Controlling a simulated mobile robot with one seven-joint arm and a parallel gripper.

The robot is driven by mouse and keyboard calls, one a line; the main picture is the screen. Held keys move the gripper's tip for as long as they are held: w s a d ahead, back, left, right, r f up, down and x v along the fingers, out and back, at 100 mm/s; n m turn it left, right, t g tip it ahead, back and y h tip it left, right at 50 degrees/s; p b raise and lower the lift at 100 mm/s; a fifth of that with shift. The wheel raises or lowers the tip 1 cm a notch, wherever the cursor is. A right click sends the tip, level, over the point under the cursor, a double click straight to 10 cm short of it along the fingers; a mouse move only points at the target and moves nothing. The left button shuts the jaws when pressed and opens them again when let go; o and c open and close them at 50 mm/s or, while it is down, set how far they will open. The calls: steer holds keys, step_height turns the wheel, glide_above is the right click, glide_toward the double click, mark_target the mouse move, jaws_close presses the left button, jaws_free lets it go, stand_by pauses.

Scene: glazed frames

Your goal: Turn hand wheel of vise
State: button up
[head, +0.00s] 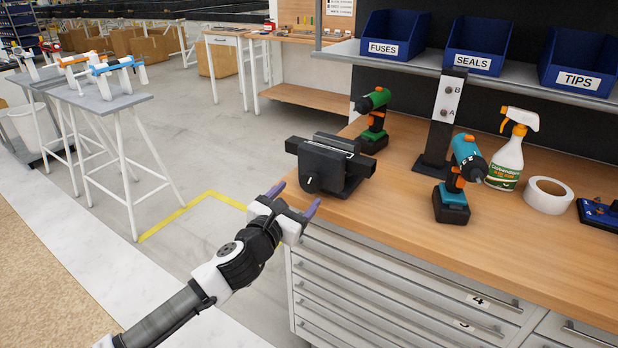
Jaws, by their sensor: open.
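The black vise (345,150) sits at the left front corner of the wooden workbench. Its dark front part with a small pale mark, which looks like the hand wheel (312,170), faces my gripper. My gripper (295,198) is open, with its two purple-tipped fingers spread. In the picture it is just below and in front of the hand wheel, near the bench edge. Nothing shows between the fingers. They appear apart from the wheel, but the exact gap in depth is hard to tell.
The workbench (455,240) holds a green drill (375,115), a blue drill (462,175), a black post (440,125), a spray bottle (507,160) and a tape roll (547,195). Drawers (390,290) lie below.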

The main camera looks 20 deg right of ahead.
mark_target(308, 184)
steer(key=p+x, duration=0.1)
steer(key=x, duration=0.5)
steer(key=shift+w+d+p, duration=0.25)
steer(key=shift+p, duration=0.1)
steer(key=c, duration=1)
steer(key=shift+o, duration=0.2)
